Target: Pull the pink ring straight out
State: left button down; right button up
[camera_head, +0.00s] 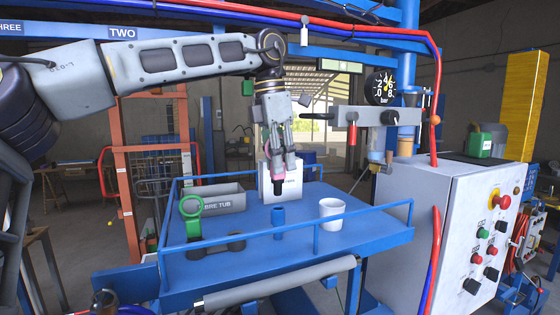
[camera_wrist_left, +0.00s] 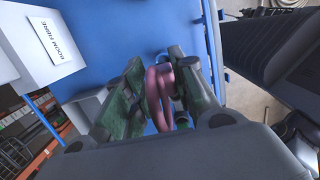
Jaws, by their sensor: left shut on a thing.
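My left gripper (camera_head: 279,184) is above the back part of the blue table, in front of a white box. In the left wrist view its two fingers (camera_wrist_left: 162,105) are closed around the pink ring (camera_wrist_left: 160,84), which stands upright between them. In the head view only a little pink shows beside the fingers, as the gripper hides most of the ring. What the ring was or is fixed to cannot be made out. My right gripper is not in view.
The railed blue table (camera_head: 250,252) holds a grey tub (camera_head: 222,202), a green ring-shaped part (camera_head: 192,208), a dark dumbbell-like part (camera_head: 216,245), a small blue cylinder (camera_head: 279,216), a white cup (camera_head: 332,213) and the white box (camera_head: 294,184). A control cabinet (camera_head: 440,225) stands right.

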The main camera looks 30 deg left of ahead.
pick_arm(q)
jog(key=shift+r, duration=0.2)
jog(key=shift+r, duration=1.75)
